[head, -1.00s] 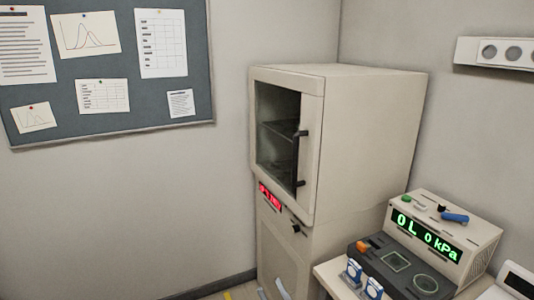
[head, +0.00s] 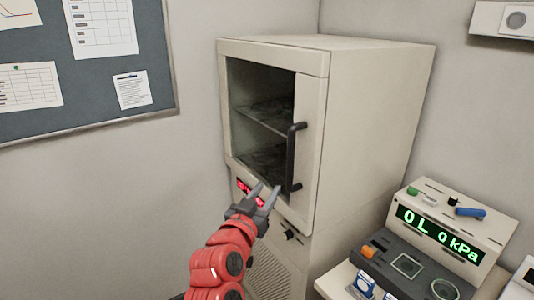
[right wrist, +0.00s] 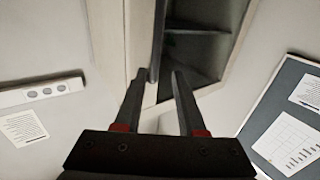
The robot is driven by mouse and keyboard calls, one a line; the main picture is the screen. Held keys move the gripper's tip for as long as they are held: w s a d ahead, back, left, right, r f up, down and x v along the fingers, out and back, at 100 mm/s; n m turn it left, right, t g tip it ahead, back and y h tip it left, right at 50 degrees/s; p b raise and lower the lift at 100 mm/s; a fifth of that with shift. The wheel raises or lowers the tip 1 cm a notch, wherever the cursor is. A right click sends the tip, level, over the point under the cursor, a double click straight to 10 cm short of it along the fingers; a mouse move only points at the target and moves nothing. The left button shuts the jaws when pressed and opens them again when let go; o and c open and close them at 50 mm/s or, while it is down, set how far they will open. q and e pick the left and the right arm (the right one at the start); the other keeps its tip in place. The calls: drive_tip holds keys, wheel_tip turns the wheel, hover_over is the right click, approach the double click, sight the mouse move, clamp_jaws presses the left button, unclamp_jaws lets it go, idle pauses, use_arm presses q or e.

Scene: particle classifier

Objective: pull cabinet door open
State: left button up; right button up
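The cream cabinet (head: 370,110) stands against the wall. Its door (head: 308,140) has a dark window and looks shut. A black upright bar handle (head: 291,158) is on the door's right side. My right gripper (head: 267,189) is open and empty, in front of the door just left of and below the handle's lower end. In the right wrist view, my right gripper (right wrist: 160,73) has its two fingers apart, with the dark handle (right wrist: 158,40) ahead, roughly in line with the gap. The fingers do not appear to touch the handle. My left gripper is not in view.
A device with a green display (head: 440,232) and a dark unit with an orange button (head: 370,251) sit on a table at the right. A pinboard (head: 100,108) hangs on the left wall. The space in front of the door's left side is free.

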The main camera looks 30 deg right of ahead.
sight(290, 161)
drive_tip(key=p+x, duration=0.2)
drive_tip(key=x, duration=0.3)
drive_tip(key=p+x, duration=0.2)
drive_tip(key=x, duration=0.3)
drive_tip(key=p+x, duration=0.2)
drive_tip(key=x, duration=0.4)
drive_tip(key=shift+s+d+r, duration=0.15)
drive_tip(key=shift+s+d, duration=0.15)
drive_tip(key=shift+s, duration=0.05)
drive_tip(key=shift+w+d, duration=0.35)
drive_tip(key=shift+w, duration=0.05)
clamp_jaws()
